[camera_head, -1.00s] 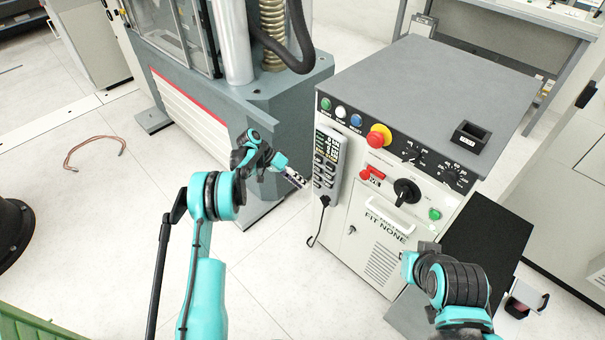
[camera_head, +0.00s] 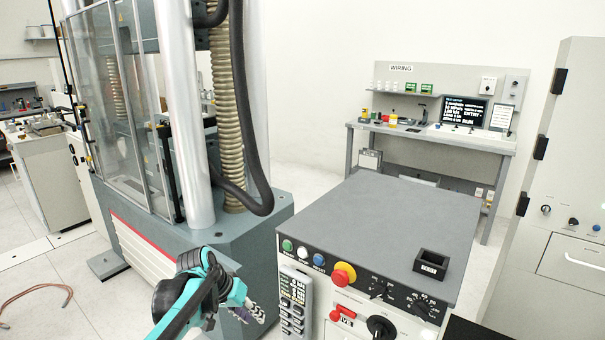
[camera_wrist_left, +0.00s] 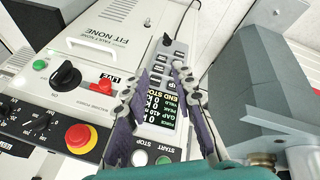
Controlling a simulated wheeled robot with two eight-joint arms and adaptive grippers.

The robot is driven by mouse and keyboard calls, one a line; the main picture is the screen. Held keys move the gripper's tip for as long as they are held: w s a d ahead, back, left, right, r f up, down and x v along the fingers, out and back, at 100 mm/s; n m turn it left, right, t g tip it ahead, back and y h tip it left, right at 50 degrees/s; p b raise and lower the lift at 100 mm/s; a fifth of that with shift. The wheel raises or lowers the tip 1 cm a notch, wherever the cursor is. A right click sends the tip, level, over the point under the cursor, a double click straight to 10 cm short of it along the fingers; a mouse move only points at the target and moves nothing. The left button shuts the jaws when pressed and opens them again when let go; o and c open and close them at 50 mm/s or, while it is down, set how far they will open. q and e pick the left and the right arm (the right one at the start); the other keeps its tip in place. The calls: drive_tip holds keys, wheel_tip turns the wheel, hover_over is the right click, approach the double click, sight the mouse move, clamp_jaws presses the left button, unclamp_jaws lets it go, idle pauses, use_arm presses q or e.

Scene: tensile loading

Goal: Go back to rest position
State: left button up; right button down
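My left gripper (camera_head: 252,312) is at the lower middle of the head view, just left of a handheld pendant (camera_head: 294,300) hung on the front of a grey-topped control cabinet (camera_head: 385,228). In the left wrist view the two fingers of the gripper (camera_wrist_left: 153,82) are spread apart. The pendant (camera_wrist_left: 165,105), with its lit screen and keys, shows between and beyond them. I see nothing held. My right gripper is not in view.
A testing machine (camera_head: 232,235) with columns and hoses stands left of the cabinet, close to my left gripper. A small black tray (camera_head: 431,264) sits on the cabinet top. A wiring bench (camera_head: 430,135) stands behind. A copper cable (camera_head: 35,297) lies on the floor.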

use_arm(q)
drive_tip(key=s+a+n+t+y, duration=0.1)
drive_tip(key=s+a+t+y, duration=0.1)
drive_tip(key=s, duration=0.9)
drive_tip(key=s+a+n+t+y, duration=0.1)
drive_tip(key=s+a+t+y, duration=0.1)
drive_tip(key=s, duration=1)
drive_tip(key=shift+s+a, duration=0.2)
drive_tip(key=shift+f, duration=0.1)
